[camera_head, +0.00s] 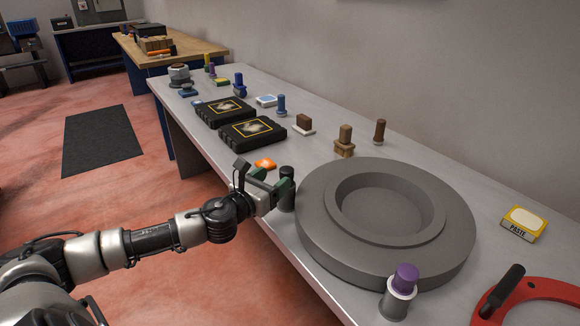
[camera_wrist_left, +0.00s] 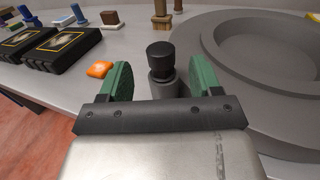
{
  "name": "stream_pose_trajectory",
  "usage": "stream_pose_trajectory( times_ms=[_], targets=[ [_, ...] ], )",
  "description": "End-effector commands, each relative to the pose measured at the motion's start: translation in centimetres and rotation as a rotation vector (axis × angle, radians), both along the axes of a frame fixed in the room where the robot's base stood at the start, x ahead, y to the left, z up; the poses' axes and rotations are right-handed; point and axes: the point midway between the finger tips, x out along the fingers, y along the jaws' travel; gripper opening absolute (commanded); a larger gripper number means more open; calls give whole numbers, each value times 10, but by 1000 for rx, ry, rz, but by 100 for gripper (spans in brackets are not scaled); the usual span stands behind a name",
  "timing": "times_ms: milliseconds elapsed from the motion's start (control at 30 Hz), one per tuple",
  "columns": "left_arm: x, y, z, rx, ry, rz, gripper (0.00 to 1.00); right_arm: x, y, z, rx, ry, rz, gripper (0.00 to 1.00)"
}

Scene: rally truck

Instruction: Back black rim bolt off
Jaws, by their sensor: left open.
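The black-topped bolt (camera_wrist_left: 161,62) stands upright on a dark grey base at the front edge of the grey table, beside the big grey rim (camera_head: 320,226). In the head view the bolt (camera_head: 287,174) is partly covered by my left gripper (camera_head: 272,182). My left gripper, with green finger pads, is open. In the left wrist view its fingers (camera_wrist_left: 162,82) lie to either side of the bolt, with gaps visible on both sides. My right gripper is not in view.
A purple-topped bolt (camera_head: 406,279) stands in front of the rim. A red clamp-like tool (camera_head: 540,290) and a yellow paste box (camera_head: 523,223) lie at the right. Two black cases (camera_head: 252,133) and an orange piece (camera_head: 265,163) lie left of the rim. Several coloured bolts stand farther back.

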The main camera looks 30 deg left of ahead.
Motion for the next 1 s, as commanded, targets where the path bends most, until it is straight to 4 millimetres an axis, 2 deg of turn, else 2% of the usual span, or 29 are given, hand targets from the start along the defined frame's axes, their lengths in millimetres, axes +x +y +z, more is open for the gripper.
stream_pose_trajectory(
  times_ms=[300, 500, 900, 1000],
  targets=[
    [48, -2, 2, -3, -3, 1, 64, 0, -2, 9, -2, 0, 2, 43],
    [69, -3, 0, -1, -1, 1, 64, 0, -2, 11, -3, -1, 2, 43],
    [75, -4, -1, -1, 1, 0, 64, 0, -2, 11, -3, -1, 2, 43],
    [75, -4, -1, -1, 1, 0, 50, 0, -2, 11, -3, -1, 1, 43]
  ],
)
